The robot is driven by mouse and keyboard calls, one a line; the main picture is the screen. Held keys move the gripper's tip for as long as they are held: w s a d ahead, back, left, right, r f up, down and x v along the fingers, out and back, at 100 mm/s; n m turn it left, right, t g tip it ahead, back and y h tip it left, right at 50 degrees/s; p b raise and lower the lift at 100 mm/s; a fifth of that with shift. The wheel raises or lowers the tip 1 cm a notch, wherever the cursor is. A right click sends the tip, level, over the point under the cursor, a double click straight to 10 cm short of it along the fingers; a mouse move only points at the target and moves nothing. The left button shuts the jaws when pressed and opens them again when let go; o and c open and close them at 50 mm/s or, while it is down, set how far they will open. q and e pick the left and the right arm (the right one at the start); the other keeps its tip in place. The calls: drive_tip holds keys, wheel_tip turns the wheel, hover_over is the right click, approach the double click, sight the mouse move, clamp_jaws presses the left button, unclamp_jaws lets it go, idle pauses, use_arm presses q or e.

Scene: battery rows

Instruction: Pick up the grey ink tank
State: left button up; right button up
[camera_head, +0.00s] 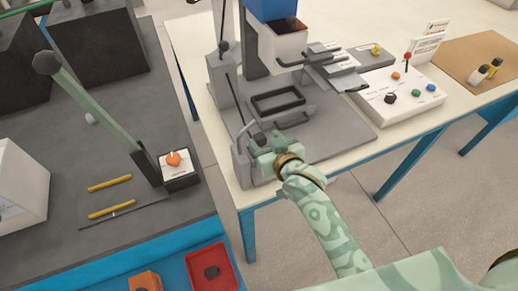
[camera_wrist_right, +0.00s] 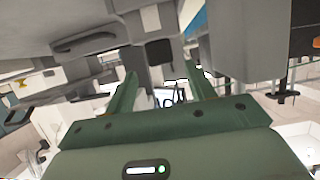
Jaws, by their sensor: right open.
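My right gripper (camera_head: 264,142) is open at the front left of the grey machine's base (camera_head: 330,143). In the right wrist view, its two green fingers (camera_wrist_right: 163,84) stand apart with nothing held between them. A grey upright block (camera_head: 241,166) at the base's front-left corner is the likeliest grey ink tank, just left of the gripper, but I cannot be sure. A small dark block (camera_wrist_right: 160,51) appears beyond the fingers in the right wrist view. The hand hides part of the area around the block. My left gripper is not in view.
The machine's column and blue-topped head (camera_head: 270,10) rise behind the hand. A white control box (camera_head: 400,92) with coloured knobs stands to the right. On the left, a grey bench holds a lever (camera_head: 97,100) and yellow rods (camera_head: 110,184). A red tray (camera_head: 228,257) lies in front.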

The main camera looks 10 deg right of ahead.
sight(260, 137)
drive_tip(key=b+x, duration=0.1)
drive_tip(key=x, duration=0.2)
drive_tip(key=b+x, duration=0.1)
drive_tip(key=x, duration=0.2)
drive_tip(key=shift+a+f, duration=0.2)
drive_tip(key=shift+f, duration=0.2)
drive_tip(key=shift+s+r, duration=0.1)
drive_tip(key=shift+s, duration=0.05)
drive_tip(key=shift+c, duration=0.6)
drive_tip(key=c, duration=1)
drive_tip(key=shift+r, duration=0.1)
drive_tip(key=shift+c, duration=0.2)
